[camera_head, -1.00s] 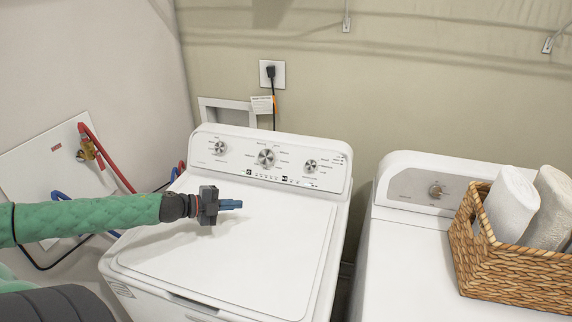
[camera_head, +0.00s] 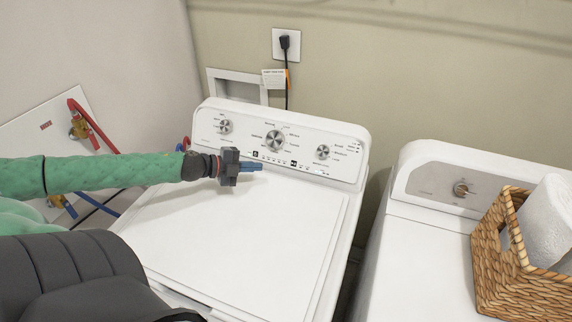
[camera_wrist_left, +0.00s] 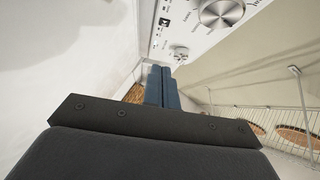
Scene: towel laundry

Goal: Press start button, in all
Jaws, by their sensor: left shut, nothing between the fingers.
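The white washer (camera_head: 240,235) stands in the middle with its lid closed. Its tilted control panel (camera_head: 348,166) has three silver knobs and a row of small buttons and marks below them. These are too small to tell which one is the start button. My left gripper (camera_head: 259,166) is shut and empty, its blue fingers pointing right at the panel's lower edge, near the left end of the button row. I cannot tell if it touches. In the left wrist view, the closed fingers (camera_wrist_left: 161,76) lie beside the panel, with a large knob (camera_wrist_left: 221,12) above right. My right gripper is out of view.
A second white machine (camera_head: 415,255) stands at the right across a narrow gap. A wicker basket (camera_head: 510,275) with white rolls (camera_head: 545,220) sits on it. Red and blue hoses and a valve are at the left wall. The washer lid is clear.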

